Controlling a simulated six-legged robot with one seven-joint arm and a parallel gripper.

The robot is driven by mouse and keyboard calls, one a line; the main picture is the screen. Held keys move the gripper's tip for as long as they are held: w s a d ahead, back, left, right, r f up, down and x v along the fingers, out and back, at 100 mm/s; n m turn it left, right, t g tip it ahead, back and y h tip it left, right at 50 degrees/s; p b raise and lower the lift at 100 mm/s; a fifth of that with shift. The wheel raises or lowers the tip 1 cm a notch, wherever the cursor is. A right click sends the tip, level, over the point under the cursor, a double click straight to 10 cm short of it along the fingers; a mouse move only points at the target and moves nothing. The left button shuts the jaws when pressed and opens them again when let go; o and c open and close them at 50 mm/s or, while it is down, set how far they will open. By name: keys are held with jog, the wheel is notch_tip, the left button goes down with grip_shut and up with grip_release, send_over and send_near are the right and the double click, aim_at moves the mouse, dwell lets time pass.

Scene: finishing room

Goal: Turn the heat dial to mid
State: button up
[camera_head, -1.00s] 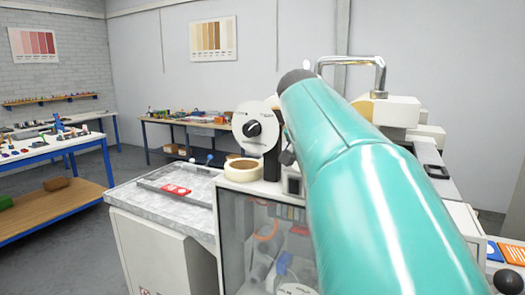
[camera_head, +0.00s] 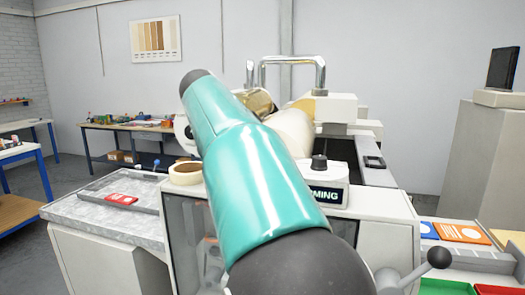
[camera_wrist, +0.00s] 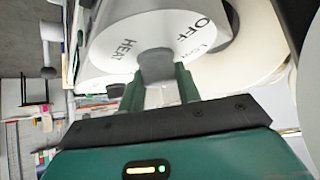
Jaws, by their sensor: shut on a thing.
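The heat dial (camera_wrist: 115,48) fills the top of the wrist view as a white disc. It is lettered HEAT, OFF and LOW in dark print, and no MID mark shows. A dark grey knob (camera_wrist: 155,66) stands out from its middle. My gripper (camera_wrist: 158,88) has its two green fingers at either side of this knob and is shut on it. Which mark the knob points to cannot be told. In the head view only the left edge of the dial (camera_head: 181,132) shows, because my teal arm covers the rest and the gripper.
A roll of tape (camera_head: 186,172) sits on the machine beside my arm. A second black knob (camera_head: 319,161) is on the panel lettered "...MING". A chrome bent tube (camera_head: 293,61) rises behind. A lever with a black ball (camera_head: 439,258) is at lower right.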

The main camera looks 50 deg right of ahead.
dwell(0.4)
jog(key=o, duration=1)
jog(key=shift+c, duration=0.2)
jog(key=v, duration=1.3)
jog(key=shift+a+r, duration=0.25)
jog(key=shift+a, duration=0.05)
jog(key=shift+w, duration=0.15)
